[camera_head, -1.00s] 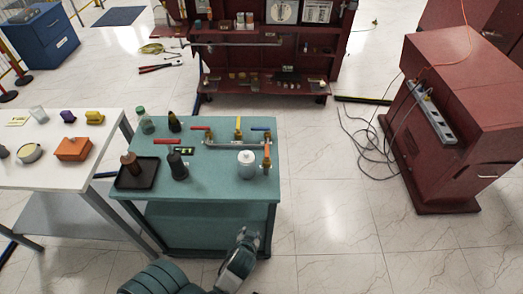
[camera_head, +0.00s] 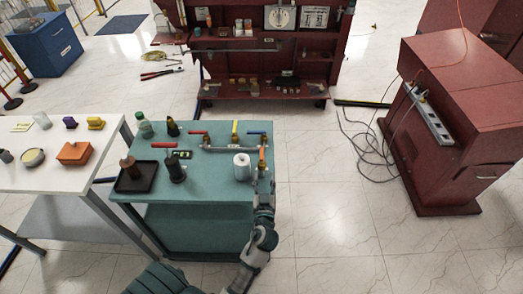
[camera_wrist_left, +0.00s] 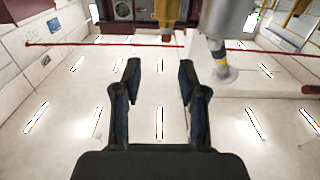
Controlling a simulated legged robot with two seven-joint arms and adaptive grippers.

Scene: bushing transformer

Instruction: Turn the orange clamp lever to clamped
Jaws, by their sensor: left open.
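The orange clamp lever (camera_head: 262,158) stands at the right end of the pipe assembly on the teal table (camera_head: 215,184). My left gripper (camera_head: 264,178) is at the table's right edge, just below the lever in the head view and close to it. The left wrist view shows the two dark fingers (camera_wrist_left: 155,82) apart with nothing between them. An orange-yellow part (camera_wrist_left: 167,10), apparently the lever, is at the top of that view, beyond the fingertips. Whether gripper and lever touch is unclear. My right gripper is not in view.
A white cylinder (camera_head: 242,167) stands just left of the lever; a silver body (camera_wrist_left: 226,30) shows close in the wrist view. Yellow (camera_head: 235,130) and blue (camera_head: 256,133) levers are behind. A black tray (camera_head: 135,184) and bottles are further left.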

